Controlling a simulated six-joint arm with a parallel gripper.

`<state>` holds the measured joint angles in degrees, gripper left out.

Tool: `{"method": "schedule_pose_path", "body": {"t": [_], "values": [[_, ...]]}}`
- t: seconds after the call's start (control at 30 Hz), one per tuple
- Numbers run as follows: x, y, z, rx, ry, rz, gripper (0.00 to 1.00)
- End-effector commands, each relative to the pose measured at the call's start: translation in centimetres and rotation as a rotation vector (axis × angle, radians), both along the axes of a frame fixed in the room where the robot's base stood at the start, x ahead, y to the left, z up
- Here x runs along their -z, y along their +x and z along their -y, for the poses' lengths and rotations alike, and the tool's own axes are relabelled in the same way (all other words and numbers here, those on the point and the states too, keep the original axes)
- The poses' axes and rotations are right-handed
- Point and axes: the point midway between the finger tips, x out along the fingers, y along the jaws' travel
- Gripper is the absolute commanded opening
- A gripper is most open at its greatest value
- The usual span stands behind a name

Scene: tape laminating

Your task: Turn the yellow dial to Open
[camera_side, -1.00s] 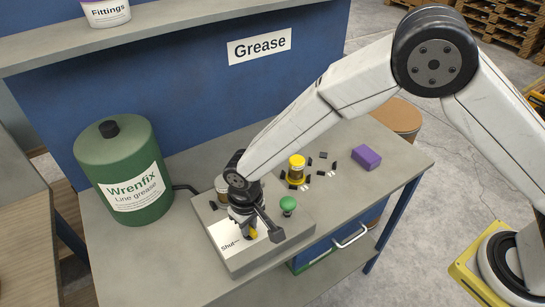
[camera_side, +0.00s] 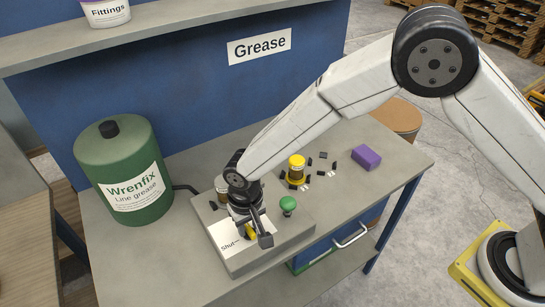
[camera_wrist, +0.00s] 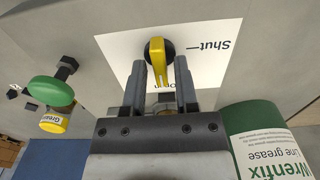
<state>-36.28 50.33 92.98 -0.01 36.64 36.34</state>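The yellow dial (camera_wrist: 155,50) has a long yellow bar and a dark body. It sits on a white label plate (camera_wrist: 115,45) on the grey block. The bar lies lengthwise in the wrist view, its lower end between my fingers. "Shut" shows upside down to the right of the dial, and "Open" is partly hidden between the fingers. My gripper (camera_wrist: 160,67) is open, with one finger on each side of the bar and gaps showing. In the side view the dial (camera_side: 250,231) is mostly hidden by my gripper (camera_side: 248,228).
A green knob (camera_side: 288,204) stands on the block just right of my gripper. A green Wrenfix grease drum (camera_side: 125,170) stands at the left. A yellow-capped jar (camera_side: 296,168), small dark pieces and a purple box (camera_side: 367,157) lie behind to the right.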

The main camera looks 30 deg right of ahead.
Motion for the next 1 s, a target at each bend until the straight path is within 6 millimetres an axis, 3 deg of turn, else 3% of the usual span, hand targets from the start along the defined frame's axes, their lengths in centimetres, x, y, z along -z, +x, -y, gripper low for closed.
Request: {"method": "schedule_pose_path", "body": {"t": [0.53, 1.0], "values": [[-0.6, 0.0, 0.0, -0.001, 0.001, 0.001, 0.53], [-5.8, 0.0, 0.0, -0.001, 0.001, 0.001, 0.53]]}}
